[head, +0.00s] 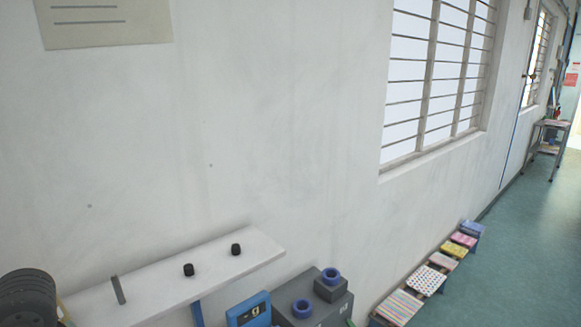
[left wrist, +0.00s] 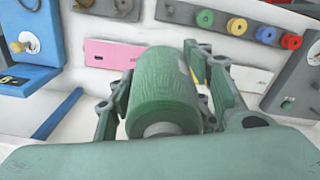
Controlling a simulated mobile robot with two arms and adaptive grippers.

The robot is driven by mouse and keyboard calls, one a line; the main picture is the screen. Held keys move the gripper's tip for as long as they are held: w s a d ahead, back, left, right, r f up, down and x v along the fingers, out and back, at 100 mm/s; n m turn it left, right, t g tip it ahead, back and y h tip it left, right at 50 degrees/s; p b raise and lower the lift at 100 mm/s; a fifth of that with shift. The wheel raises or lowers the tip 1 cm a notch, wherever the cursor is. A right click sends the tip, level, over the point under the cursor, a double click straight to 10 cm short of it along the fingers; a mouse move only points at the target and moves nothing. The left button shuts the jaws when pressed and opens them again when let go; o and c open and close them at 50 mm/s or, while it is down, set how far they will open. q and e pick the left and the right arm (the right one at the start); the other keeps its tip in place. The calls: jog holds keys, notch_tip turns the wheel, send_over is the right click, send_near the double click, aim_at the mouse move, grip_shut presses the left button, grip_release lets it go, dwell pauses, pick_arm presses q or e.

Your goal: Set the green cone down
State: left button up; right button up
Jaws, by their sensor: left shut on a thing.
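The green cone (left wrist: 165,92) is a thread-wound spool seen in the left wrist view, with a pale round end towards the camera. My left gripper (left wrist: 163,80) is shut on it, with one finger on each side of the cone. What lies directly under the cone is hidden. The head view shows neither the cone nor my left gripper. My right gripper is in neither view.
Behind the cone, a white panel holds a pink plate (left wrist: 112,54) and coloured spools, one of them red (left wrist: 291,41). In the head view, a white shelf (head: 150,289) runs along the wall beside a grey box (head: 318,308). Patterned stools (head: 427,280) line the wall; floor to the right is clear.

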pick_arm(q)
jog(key=w+d+f+m, duration=0.1)
jog(key=w+d+m, duration=0.1)
jog(key=d+m, duration=1.05)
notch_tip(320, 180, down, 14)
jog(key=n+b, duration=0.1)
jog(key=b, duration=1.3)
jog(key=shift+s, duration=0.15)
